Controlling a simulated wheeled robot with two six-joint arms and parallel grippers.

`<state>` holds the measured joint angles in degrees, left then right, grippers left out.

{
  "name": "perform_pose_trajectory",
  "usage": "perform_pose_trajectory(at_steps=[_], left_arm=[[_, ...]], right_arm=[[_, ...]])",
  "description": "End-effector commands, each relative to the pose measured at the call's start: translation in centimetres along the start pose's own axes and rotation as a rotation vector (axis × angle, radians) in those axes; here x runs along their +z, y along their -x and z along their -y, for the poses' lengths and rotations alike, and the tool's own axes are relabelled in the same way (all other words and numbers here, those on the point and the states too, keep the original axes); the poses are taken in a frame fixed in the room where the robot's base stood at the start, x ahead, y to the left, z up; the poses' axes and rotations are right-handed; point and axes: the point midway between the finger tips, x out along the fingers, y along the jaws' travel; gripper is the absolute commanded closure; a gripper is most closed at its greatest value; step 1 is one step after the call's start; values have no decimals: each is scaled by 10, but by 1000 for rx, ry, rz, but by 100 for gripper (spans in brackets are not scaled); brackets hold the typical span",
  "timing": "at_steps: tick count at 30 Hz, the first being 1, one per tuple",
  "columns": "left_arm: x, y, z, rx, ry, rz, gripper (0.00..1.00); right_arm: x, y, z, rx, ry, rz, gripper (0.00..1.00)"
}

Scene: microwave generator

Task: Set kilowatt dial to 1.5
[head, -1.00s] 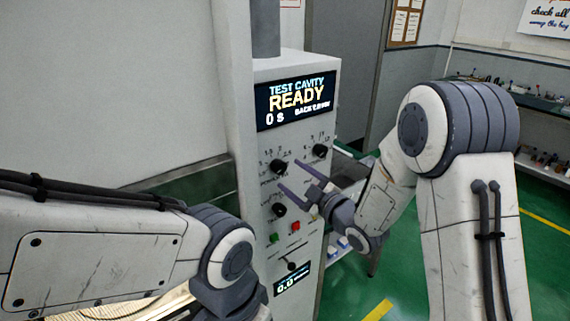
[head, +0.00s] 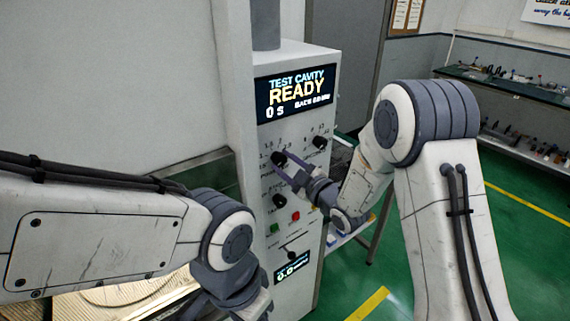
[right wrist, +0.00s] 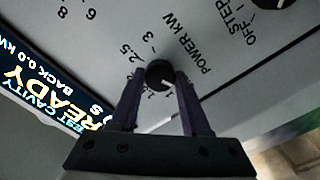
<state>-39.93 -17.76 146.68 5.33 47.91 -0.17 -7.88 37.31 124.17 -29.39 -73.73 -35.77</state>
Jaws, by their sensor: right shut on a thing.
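The kilowatt dial (head: 279,158) is a small black round knob on the front of the grey cabinet. In the right wrist view the dial (right wrist: 158,72) sits beside the words "POWER KW", with numbers such as 2.5 and 3 around it. A white pointer mark on it faces the lower right of that view, near small figures partly covered by the fingers. My right gripper (head: 280,164) has its two fingers on either side of the dial; in the right wrist view the fingers (right wrist: 160,77) are shut on it. My left arm's fingers are out of the head view.
The display (head: 296,95) reads "TEST CAVITY READY". Another black knob (head: 319,143) is to the right and one (head: 279,201) is below. A green button (head: 272,228), a red button (head: 295,216) and a small lower display (head: 292,267) are under them.

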Motion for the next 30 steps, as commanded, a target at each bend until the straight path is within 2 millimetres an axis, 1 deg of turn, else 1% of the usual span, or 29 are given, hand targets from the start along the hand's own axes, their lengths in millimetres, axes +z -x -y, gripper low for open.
perform_pose_trajectory(at_steps=[5, 11, 21, 30], left_arm=[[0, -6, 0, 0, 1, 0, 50], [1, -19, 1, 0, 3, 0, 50], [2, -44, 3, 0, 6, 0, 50], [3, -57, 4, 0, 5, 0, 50]], right_arm=[[1, 0, 1, 0, -37, 0, 100], [2, 0, 2, 2, -148, -2, 100], [2, 0, 2, 1, -453, -2, 100], [2, 0, 1, 1, -739, 0, 100]])
